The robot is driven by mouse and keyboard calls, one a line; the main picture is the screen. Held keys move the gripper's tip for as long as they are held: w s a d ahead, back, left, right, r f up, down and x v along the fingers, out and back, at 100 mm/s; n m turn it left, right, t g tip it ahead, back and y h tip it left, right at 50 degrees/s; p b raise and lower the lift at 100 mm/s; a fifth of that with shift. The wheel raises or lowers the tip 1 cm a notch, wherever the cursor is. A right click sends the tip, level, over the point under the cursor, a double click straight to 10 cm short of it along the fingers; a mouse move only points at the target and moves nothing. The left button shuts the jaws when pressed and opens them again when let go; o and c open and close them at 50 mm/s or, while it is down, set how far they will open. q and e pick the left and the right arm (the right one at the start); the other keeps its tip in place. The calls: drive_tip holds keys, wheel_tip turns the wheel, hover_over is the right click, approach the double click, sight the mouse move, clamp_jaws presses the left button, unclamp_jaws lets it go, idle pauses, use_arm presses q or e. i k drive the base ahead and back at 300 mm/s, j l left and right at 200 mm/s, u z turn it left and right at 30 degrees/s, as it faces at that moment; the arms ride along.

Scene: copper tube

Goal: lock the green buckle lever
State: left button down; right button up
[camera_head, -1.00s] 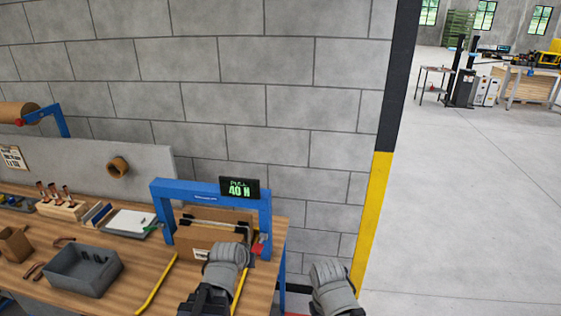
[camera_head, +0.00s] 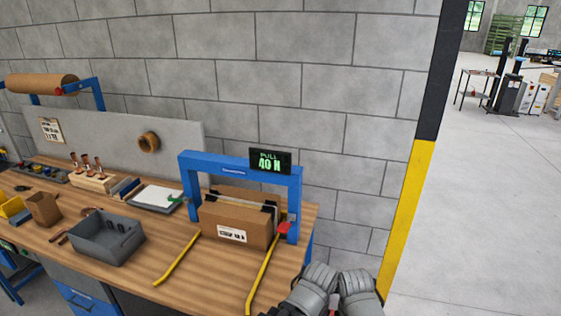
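A brown cardboard box (camera_head: 235,222) with a dark strap around it sits under a blue frame (camera_head: 186,180) on the workbench. A red part (camera_head: 285,228) shows at the box's right side, by the frame's right post. I cannot make out a green buckle lever on the box. A small green item (camera_head: 177,200) lies by the white sheet left of the frame. My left gripper (camera_head: 316,284) and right gripper (camera_head: 356,288) are side by side at the bottom edge, right of the bench and away from the box. Their fingertips are too unclear to tell open from shut.
A display (camera_head: 270,161) on the frame reads "PULL 40 N". Two yellow strips (camera_head: 178,258) lie in front of the box. A grey bin (camera_head: 107,237) and a wooden tool block (camera_head: 95,182) stand to the left. A block wall (camera_head: 290,90) rises behind the bench.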

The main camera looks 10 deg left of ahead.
sight(175, 200)
drive_tip(key=i+j, duration=0.1)
drive_tip(key=j, duration=0.3)
drive_tip(key=i+j+u, duration=0.15)
drive_tip(key=j, duration=0.65)
drive_tip(key=i+j+u, duration=0.15)
drive_tip(key=j, duration=0.2)
drive_tip(key=i+j, duration=0.15)
drive_tip(key=j, duration=0.25)
drive_tip(key=i+j+u, duration=0.15)
drive_tip(key=j, duration=0.2)
